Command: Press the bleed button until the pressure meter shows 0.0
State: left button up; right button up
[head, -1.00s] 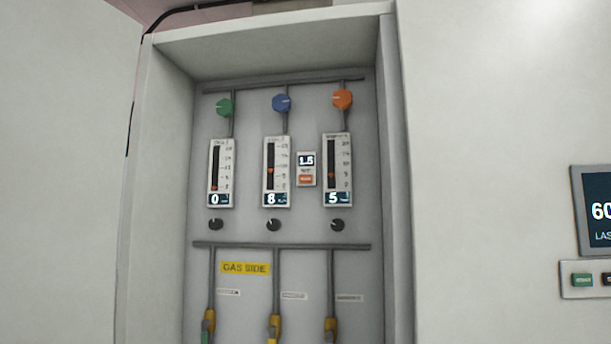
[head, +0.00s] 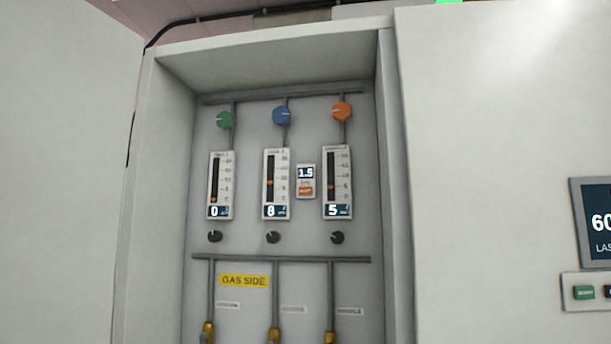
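The pressure meter (head: 306,173) is a small dark display on a white plate between the middle and right flow gauges, and it reads 1.5. The bleed button (head: 306,191) is the small orange button just below that reading, on the same plate; its lettering is too small to read. The plate sits on the back wall of a recessed grey cabinet. Neither of my grippers is in view, and nothing covers the button.
Three flow gauges read 0 (head: 221,186), 8 (head: 276,184) and 5 (head: 337,182). Green (head: 225,120), blue (head: 282,116) and orange (head: 342,111) knobs sit above them. The cabinet's side walls stick out around the panel. A screen (head: 597,222) stands at right.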

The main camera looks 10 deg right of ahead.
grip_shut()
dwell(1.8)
